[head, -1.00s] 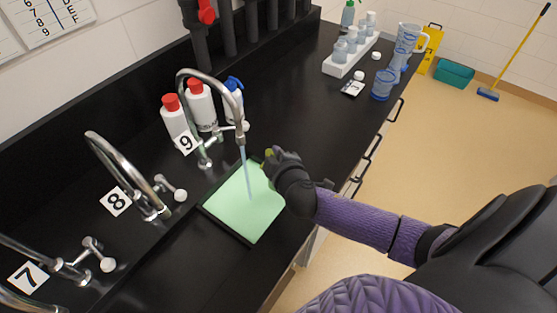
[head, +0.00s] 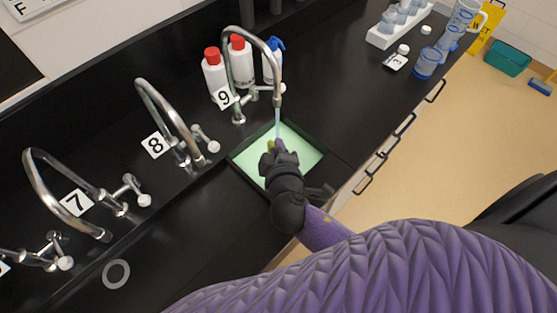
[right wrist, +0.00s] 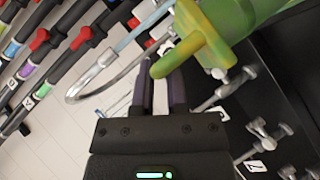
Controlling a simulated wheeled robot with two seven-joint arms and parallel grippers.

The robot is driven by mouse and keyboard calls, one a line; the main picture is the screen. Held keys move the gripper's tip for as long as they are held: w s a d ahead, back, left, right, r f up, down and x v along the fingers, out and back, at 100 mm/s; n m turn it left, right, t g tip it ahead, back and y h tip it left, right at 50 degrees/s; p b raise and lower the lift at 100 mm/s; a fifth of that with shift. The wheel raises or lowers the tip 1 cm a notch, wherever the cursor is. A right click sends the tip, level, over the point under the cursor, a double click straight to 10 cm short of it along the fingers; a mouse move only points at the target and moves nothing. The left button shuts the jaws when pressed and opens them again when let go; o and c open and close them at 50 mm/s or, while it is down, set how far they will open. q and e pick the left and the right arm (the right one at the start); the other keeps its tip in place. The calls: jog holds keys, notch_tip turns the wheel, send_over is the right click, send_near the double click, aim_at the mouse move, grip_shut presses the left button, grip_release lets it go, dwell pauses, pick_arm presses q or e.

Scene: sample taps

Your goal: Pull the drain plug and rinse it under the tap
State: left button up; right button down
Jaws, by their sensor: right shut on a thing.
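The drain plug (right wrist: 215,30) is yellow-green with a bar handle and fills the upper right of the right wrist view; a bit of it shows in the head view (head: 270,146). My right gripper (right wrist: 165,88) is shut on its handle. In the head view the right gripper (head: 279,152) is over the sink (head: 306,170), which holds pale green liquid. Tap 9 (head: 279,88) runs a thin blue stream (head: 278,118) down in line with the gripper. I cannot tell whether the stream touches the plug. My left gripper is not in view.
Taps 8 (head: 165,110) and 7 (head: 60,170) stand to the left. Red-capped bottles (head: 215,75) and a blue-topped bottle (head: 271,65) stand behind tap 9. A grey ring (head: 116,274) lies front left.

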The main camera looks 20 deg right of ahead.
jog(key=d+r+b+x, duration=0.1)
jog(key=b+x, duration=0.1)
jog(key=x, duration=0.6)
jog(key=shift+w+d+r, duration=0.15)
jog(key=shift+w+r, duration=0.05)
jog(key=shift+w, duration=0.35)
jog(key=shift+s+d, duration=0.25)
jog(key=shift+d, duration=0.35)
jog(key=shift+a, duration=0.1)
